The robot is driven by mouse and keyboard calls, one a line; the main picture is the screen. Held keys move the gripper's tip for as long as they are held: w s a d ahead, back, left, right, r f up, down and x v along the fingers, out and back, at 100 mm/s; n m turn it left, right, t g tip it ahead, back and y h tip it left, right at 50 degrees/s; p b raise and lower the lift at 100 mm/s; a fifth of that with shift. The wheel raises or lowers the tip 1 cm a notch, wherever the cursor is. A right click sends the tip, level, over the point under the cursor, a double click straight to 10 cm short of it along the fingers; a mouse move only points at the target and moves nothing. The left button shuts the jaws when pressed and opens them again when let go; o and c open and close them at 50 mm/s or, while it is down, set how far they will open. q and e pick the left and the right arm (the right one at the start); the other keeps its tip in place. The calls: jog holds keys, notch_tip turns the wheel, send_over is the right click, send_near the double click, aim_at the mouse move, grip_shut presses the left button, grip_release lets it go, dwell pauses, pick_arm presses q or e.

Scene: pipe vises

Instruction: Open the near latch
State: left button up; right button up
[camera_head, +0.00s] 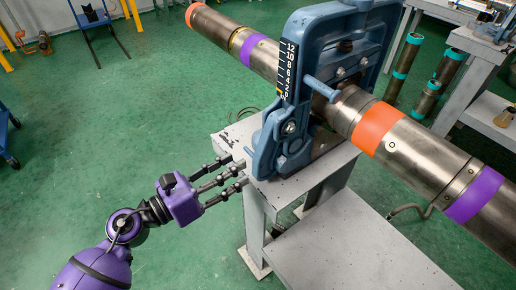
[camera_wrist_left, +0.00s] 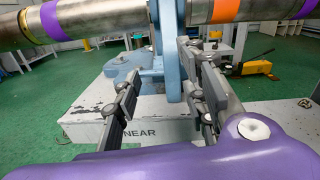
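A blue pipe vise (camera_head: 300,22) stands on a grey stand and holds a long metal pipe (camera_head: 385,130) with orange and purple bands. A blue latch-like piece (camera_head: 262,145) is at the vise's near lower side; I cannot tell whether it is latched. My left gripper (camera_head: 238,172) points at this side from the left, with its fingertips close to it at the stand's edge. In the left wrist view its fingers (camera_wrist_left: 163,68) are spread apart, with the blue vise between and beyond them. I cannot tell whether they touch. My right gripper is in neither view.
The grey stand (camera_head: 232,150) has the word NEAR on its front in the wrist view (camera_wrist_left: 138,133). A lower grey shelf (camera_head: 350,255) extends to the right. Green-banded pipes (camera_head: 403,68) stand behind, beside a workbench (camera_head: 480,45). The green floor at left is mostly clear.

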aim_at(255, 161)
pick_arm(q)
jog(key=shift+s+d+r+m+g, duration=0.15)
jog(key=shift+s+d+m, duration=0.1)
jog(key=shift+d+m, duration=0.2)
jog(key=shift+s+d+f+m+g, duration=0.1)
jog(key=shift+s+d+m+g, duration=0.1)
jog(key=shift+d+m, duration=0.25)
jog(key=p+x, duration=0.1)
jog(key=x, duration=0.4)
jog(key=shift+w, duration=0.2)
jog(key=shift+w+d, duration=0.4)
jog(key=shift+d, duration=0.2)
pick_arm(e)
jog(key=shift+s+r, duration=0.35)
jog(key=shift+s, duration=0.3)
pick_arm(q)
grip_shut()
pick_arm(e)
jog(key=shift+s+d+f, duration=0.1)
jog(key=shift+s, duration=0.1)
